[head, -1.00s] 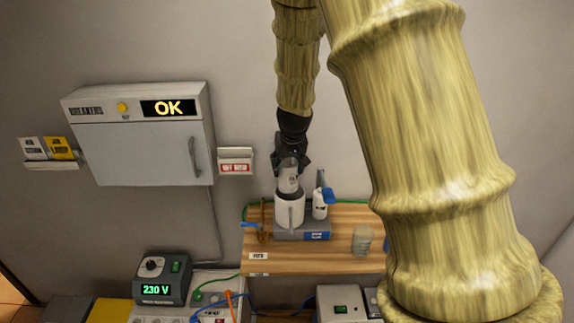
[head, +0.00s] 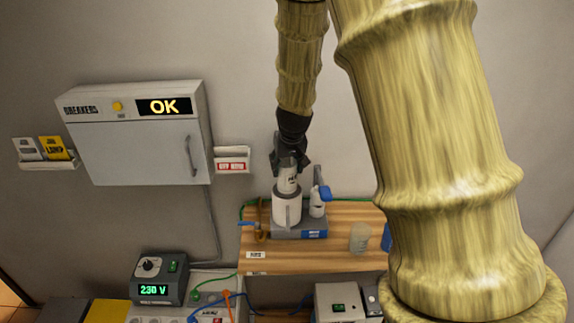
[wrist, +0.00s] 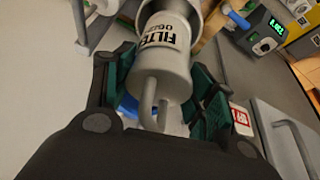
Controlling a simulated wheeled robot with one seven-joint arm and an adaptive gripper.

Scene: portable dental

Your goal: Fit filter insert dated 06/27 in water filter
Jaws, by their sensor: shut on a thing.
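The filter insert (wrist: 162,75) is a pale grey cylinder with a bent loop handle, printed "FILTE…" and "06/2…"; the rest of the date is cut off. In the head view it shows as a short light cylinder (head: 288,182) under my gripper (head: 290,160). My gripper (wrist: 163,90) is shut on it, fingers at both sides. The water filter (head: 287,209) is a white upright housing with a handle on a grey base. The insert stands upright in line with its mouth; its lower end is hidden, so I cannot tell how deep it sits.
A white bottle with a blue top (head: 318,203) stands close right of the housing. A clear cup (head: 359,238) is further right on the wooden shelf (head: 300,260). The breaker box (head: 140,145) and a small card holder (head: 232,161) are on the wall at left.

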